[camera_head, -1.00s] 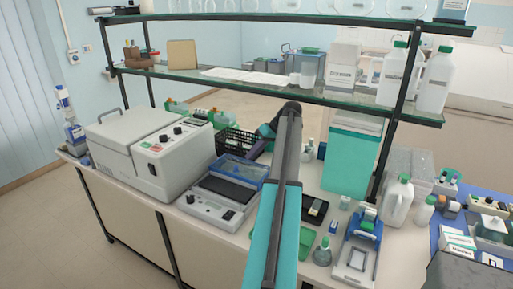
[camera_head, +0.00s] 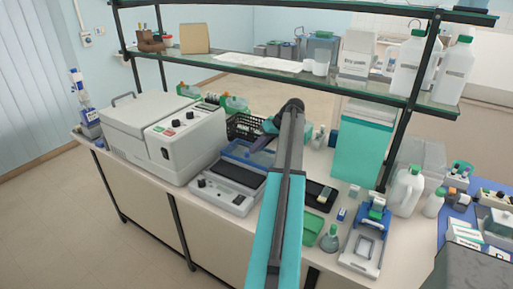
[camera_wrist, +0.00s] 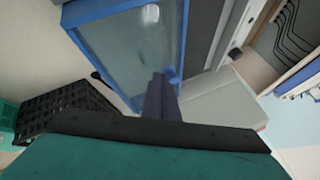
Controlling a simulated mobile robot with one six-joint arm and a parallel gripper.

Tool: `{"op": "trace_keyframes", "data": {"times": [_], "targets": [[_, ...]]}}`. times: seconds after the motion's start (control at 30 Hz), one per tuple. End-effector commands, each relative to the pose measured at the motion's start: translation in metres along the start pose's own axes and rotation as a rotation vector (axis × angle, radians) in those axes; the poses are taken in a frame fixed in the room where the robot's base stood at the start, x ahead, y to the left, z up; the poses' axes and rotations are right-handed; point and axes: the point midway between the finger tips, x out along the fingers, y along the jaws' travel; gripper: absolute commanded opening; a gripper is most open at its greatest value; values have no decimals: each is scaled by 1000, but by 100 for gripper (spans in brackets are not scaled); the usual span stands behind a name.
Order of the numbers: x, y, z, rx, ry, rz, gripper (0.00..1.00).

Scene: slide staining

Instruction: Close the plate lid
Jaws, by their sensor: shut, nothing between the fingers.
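The plate device (camera_head: 222,195) is a light grey box with a dark flat plate (camera_head: 241,172) on top. Its lid (camera_head: 238,149), a clear panel in a blue frame, stands raised at the back of the plate. In the wrist view the lid (camera_wrist: 135,45) fills the upper middle. My gripper (camera_head: 261,144) is at the right of the lid, partly hidden by my arm. In the wrist view my gripper (camera_wrist: 160,78) is shut and empty, its dark fingertips in front of the lid's lower part. I cannot tell whether they touch it.
A large grey lidded machine (camera_head: 165,135) stands left of the plate device. A black basket (camera_head: 243,126) is behind the lid; it also shows in the wrist view (camera_wrist: 65,105). A glass shelf (camera_head: 300,80) spans above. Bottles and a teal box (camera_head: 358,150) stand right.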

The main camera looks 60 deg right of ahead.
Motion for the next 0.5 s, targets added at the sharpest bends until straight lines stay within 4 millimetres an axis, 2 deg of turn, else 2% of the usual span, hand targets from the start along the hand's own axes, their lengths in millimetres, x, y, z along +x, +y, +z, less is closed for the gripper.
{"op": "trace_keyframes", "data": {"times": [0.5], "targets": [[13, -43, 21, -1, -1, -1, 0]]}}
